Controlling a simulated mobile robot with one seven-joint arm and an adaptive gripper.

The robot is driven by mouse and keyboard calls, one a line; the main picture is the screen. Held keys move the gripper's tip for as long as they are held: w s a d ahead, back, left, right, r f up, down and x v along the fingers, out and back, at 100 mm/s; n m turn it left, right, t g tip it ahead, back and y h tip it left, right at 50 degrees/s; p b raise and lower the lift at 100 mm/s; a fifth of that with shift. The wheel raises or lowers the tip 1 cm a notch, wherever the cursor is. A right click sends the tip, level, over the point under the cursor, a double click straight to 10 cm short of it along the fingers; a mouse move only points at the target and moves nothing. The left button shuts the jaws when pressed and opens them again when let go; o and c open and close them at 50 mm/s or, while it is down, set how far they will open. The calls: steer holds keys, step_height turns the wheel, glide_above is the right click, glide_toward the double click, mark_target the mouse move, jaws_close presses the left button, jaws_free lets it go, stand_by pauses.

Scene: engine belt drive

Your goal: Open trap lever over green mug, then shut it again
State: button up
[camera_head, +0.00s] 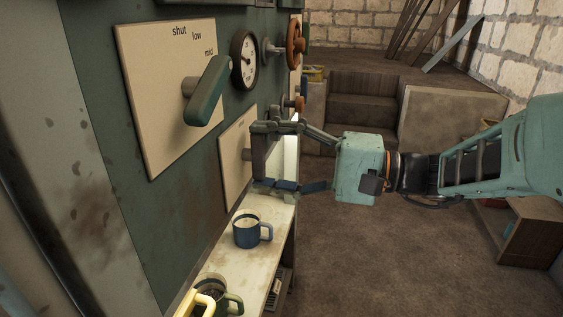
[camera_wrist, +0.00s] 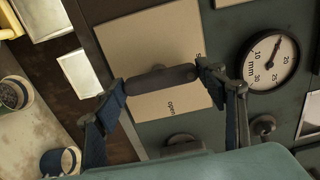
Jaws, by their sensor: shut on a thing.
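My gripper (camera_head: 263,156) is shut on a dark lever (camera_wrist: 160,80) on a cream plate (camera_wrist: 135,32) on the green panel. In the wrist view, one finger is at each end of the lever. The plate reads "open" below the lever; another label beginning with "s" is partly hidden by the right finger.
A blue mug (camera_head: 246,234) and a yellow mug (camera_head: 198,303) also stand on the shelf. A green lever (camera_head: 208,92) on a plate marked shut, low and mid juts out nearer the head camera. A gauge (camera_wrist: 270,62) is right of my gripper in the wrist view. Floor right of the shelf is clear.

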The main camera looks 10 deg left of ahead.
stand_by(0.5)
steer(key=o, duration=1.2)
steer(key=shift+c, duration=0.2)
steer(key=shift+d, duration=0.1)
steer(key=s+d, duration=0.1)
steer(key=d, duration=1.1)
steer(key=shift+w+a, duration=0.1)
